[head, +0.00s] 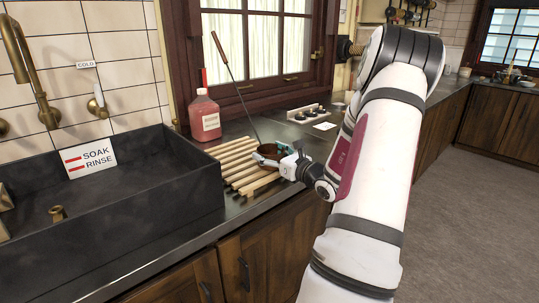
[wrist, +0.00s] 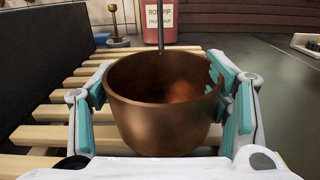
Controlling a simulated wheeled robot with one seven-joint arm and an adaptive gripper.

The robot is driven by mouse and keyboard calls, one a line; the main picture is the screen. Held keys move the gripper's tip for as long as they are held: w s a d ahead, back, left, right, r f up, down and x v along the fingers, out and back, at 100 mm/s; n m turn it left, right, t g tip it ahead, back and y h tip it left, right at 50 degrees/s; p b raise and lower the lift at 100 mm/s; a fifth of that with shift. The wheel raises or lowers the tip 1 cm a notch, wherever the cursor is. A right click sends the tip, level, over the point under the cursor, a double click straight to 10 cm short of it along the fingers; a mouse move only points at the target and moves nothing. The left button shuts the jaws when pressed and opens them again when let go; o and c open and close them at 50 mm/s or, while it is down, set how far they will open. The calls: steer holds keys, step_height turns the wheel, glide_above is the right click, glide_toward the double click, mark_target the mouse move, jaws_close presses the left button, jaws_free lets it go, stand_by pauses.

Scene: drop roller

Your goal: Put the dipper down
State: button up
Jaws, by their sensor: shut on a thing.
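The dipper is a copper cup with a long thin dark handle (head: 235,87) that rises steeply up and to the left in the head view. Its copper bowl (wrist: 165,115) fills the middle of the wrist view, upright and looking empty inside. My gripper (head: 281,158) is shut on the bowl, with teal finger pads on its left and right sides in the wrist view (wrist: 165,103). The bowl is over or at the right part of a slatted wooden rack (head: 232,160) on the counter. I cannot tell whether the bowl touches the slats.
A dark sink (head: 140,178) with a "SOAK RINSE" sign (head: 88,158) is left of the rack. A pink bottle (head: 204,117) stands behind the rack. A small holder with dark knobs (head: 306,114) stands at the back right. Bare dark counter (wrist: 270,75) lies right of the bowl.

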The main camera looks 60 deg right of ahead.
steer(key=shift+f, duration=0.15)
steer(key=o, duration=1.7)
steer(key=shift+r, duration=0.2)
steer(key=shift+s, duration=0.4)
steer(key=p+v, duration=0.1)
steer(key=v, duration=1)
steer(key=shift+s+a, duration=0.1)
